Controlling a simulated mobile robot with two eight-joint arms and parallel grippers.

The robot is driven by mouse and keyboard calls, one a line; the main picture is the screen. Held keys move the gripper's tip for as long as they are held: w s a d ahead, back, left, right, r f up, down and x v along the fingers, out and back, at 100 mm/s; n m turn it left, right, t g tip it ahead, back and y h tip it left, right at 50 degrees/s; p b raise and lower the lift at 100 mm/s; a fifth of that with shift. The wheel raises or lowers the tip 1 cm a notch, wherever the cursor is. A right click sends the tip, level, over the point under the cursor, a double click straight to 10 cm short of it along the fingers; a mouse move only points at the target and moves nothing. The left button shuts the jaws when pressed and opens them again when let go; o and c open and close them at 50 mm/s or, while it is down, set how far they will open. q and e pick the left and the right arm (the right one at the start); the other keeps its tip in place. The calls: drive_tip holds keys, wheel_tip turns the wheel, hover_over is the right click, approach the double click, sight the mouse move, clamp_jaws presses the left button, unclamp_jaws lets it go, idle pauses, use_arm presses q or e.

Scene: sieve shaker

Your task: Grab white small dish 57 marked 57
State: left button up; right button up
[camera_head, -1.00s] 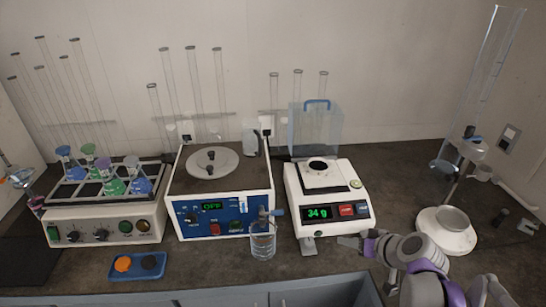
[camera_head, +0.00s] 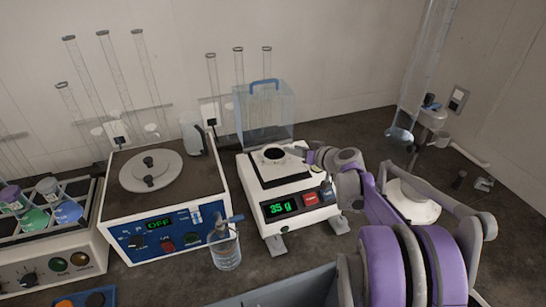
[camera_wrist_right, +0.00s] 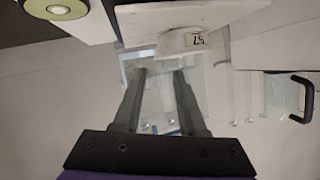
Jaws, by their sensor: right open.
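The small white dish (camera_head: 273,154), dark inside, sits on the pan of the white balance (camera_head: 268,222), whose green display reads 35 g. In the right wrist view the dish (camera_wrist_right: 182,44) carries a label that reads 57, turned upside down. My right gripper (camera_head: 299,153) is just to the right of the dish in the head view. In the right wrist view its two fingers (camera_wrist_right: 160,75) are spread apart with nothing held between them, and the dish lies just past their tips. I cannot tell whether a finger touches it. My left gripper is not in view.
A clear box with a blue handle (camera_head: 265,112) stands behind the balance. A shaker-like device (camera_head: 150,226) reading OFF and a glass beaker (camera_head: 226,252) are to the left. A stand with a white base (camera_head: 415,209) is partly hidden behind my right arm.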

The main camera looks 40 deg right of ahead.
sight(274, 155)
drive_tip(key=x, duration=0.5)
drive_tip(key=shift+f, duration=0.4)
